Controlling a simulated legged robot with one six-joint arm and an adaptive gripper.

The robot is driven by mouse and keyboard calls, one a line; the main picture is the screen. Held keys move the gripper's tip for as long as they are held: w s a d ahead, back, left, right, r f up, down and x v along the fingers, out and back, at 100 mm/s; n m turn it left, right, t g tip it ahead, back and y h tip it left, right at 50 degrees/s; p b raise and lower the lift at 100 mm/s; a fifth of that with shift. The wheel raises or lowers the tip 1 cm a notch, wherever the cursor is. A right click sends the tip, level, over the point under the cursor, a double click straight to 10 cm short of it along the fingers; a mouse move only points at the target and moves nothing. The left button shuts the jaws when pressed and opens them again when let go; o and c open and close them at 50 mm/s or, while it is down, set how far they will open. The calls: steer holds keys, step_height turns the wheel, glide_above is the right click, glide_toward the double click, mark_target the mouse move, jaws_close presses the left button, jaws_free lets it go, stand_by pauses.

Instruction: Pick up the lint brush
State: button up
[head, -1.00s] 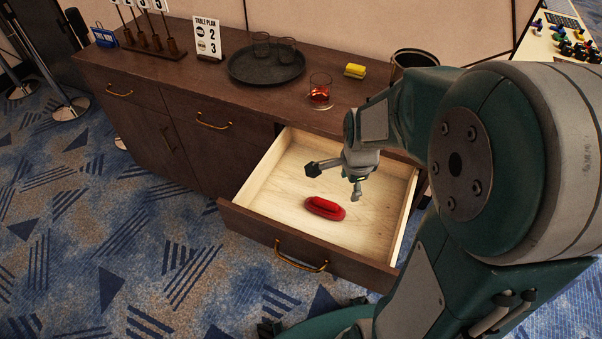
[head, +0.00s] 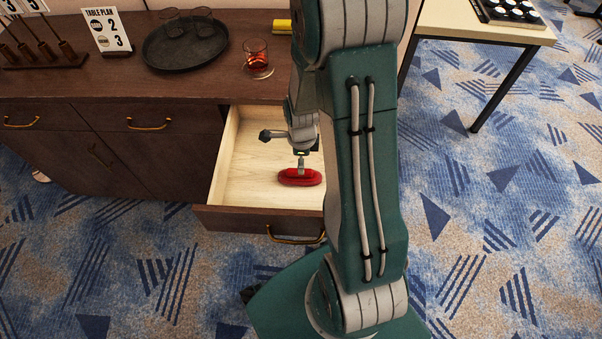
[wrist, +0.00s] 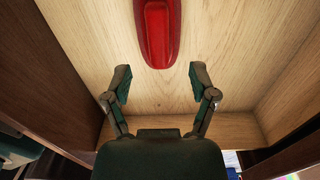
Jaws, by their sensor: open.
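The red lint brush (head: 300,178) lies on the pale wooden floor of the open drawer (head: 245,190). In the wrist view the lint brush (wrist: 158,35) lies at the top of the picture, cut off by the frame edge, just beyond the fingertips. My gripper (wrist: 157,82) is open, with its two fingers apart and bare drawer floor between them. In the head view my gripper (head: 301,160) is over the drawer, with a fingertip overlapping the brush's upper edge. I cannot tell whether it touches. My arm hides the drawer's right part.
On the cabinet top stand a dark tray (head: 185,45) with glasses, a glass of red drink (head: 257,62), a yellow item (head: 283,27) and a table plan sign (head: 107,32). A table (head: 480,25) stands at right.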

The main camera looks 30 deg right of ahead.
mark_target(289, 176)
steer(key=shift+a+f, duration=0.3)
steer(key=shift+f, duration=0.3)
steer(key=f, duration=0.3)
steer(key=shift+w+a+f, duration=0.1)
steer(key=shift+a+f, duration=0.1)
steer(key=shift+f, duration=0.05)
steer(key=shift+d+f, duration=0.1)
steer(key=shift+f, duration=0.25)
steer(key=shift+d+f, duration=0.15)
steer(key=shift+d, duration=0.15)
steer(key=shift+a, duration=0.25)
jaws_close()
